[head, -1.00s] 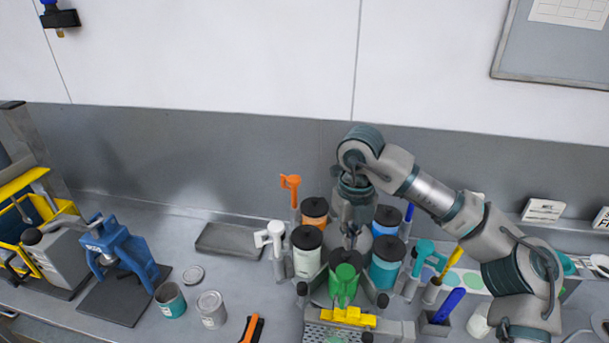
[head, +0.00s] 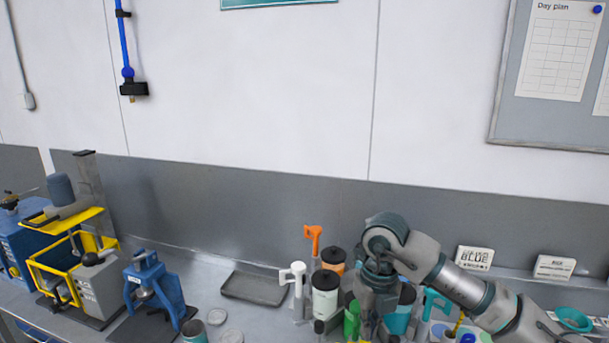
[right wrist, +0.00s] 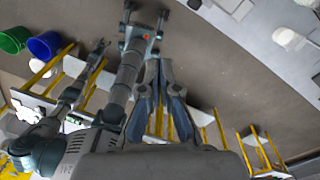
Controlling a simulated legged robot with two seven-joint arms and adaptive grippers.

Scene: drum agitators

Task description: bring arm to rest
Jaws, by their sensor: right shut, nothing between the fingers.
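My right arm (head: 470,285) comes in from the lower right in the head view. It bends at a raised joint and points down over the drum agitators at the bottom edge. My right gripper (right wrist: 159,66) shows in the right wrist view with its fingers brought together at the tips and nothing between them. In the head view its fingertips are hard to make out. Beside the arm stand a white drum (head: 325,298), an orange drum (head: 333,266) and a green part (head: 352,320). A teal drum (head: 398,320) is partly hidden by the arm. My left gripper does not show.
A grey tray (head: 254,288) lies left of the drums. A blue press (head: 152,285) and a yellow-framed machine (head: 62,265) stand farther left. Open cans (head: 194,331) are at the front edge. A label card (head: 474,258) and a teal bowl (head: 574,319) are at right.

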